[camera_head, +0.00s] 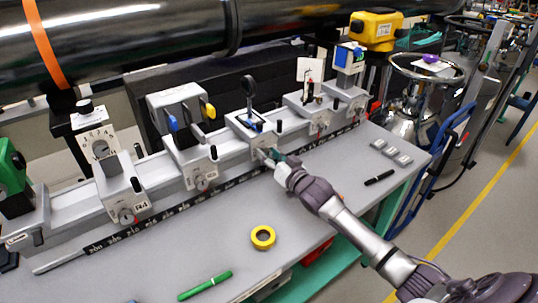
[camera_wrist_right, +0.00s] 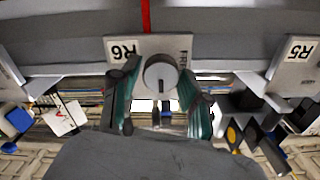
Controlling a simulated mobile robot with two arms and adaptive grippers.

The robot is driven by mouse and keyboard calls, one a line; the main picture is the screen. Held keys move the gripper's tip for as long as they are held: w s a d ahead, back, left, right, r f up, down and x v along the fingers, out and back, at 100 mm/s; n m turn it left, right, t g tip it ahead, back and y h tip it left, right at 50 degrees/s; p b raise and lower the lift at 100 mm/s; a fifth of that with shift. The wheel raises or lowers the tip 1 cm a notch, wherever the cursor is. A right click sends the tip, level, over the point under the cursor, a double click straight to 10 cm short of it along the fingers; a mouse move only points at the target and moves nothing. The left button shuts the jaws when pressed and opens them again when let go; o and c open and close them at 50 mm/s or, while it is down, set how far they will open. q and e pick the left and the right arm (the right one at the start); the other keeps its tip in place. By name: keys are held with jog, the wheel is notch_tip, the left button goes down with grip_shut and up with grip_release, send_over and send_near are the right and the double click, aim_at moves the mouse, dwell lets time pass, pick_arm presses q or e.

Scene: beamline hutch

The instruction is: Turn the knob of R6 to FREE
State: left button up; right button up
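The R6 rider is the grey carriage (camera_head: 243,127) in the middle of the rail in the head view, carrying a dark round holder on a post. In the wrist view its R6 label (camera_wrist_right: 122,50) is upside down, beside the round grey knob (camera_wrist_right: 160,73). My right gripper (camera_head: 268,156) reaches the front of R6. In the wrist view its green-padded fingers (camera_wrist_right: 158,80) are open on either side of the knob, with small gaps apparent; contact is unclear. My left gripper is not in view.
Rider R5 (camera_wrist_right: 292,62) stands beside R6, with R4 (camera_head: 118,185) farther left on the rail (camera_head: 70,205). Yellow tape (camera_head: 263,238), a green marker (camera_head: 205,285) and a black pen (camera_head: 379,177) lie on the grey bench. The black beam pipe (camera_head: 140,40) runs behind.

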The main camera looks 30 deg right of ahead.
grip_shut()
jog(key=shift+n, duration=0.3)
jog(key=n+p, duration=0.1)
jog(key=n, duration=0.1)
jog(key=shift+r+n, duration=0.1)
jog(key=shift+n, duration=0.3)
jog(key=n, duration=0.3)
jog(key=shift+a+n, duration=0.1)
jog(key=shift+n, duration=0.3)
jog(key=n, duration=1)
jog(key=shift+a+f, duration=0.2)
jog(key=shift+n, duration=0.5)
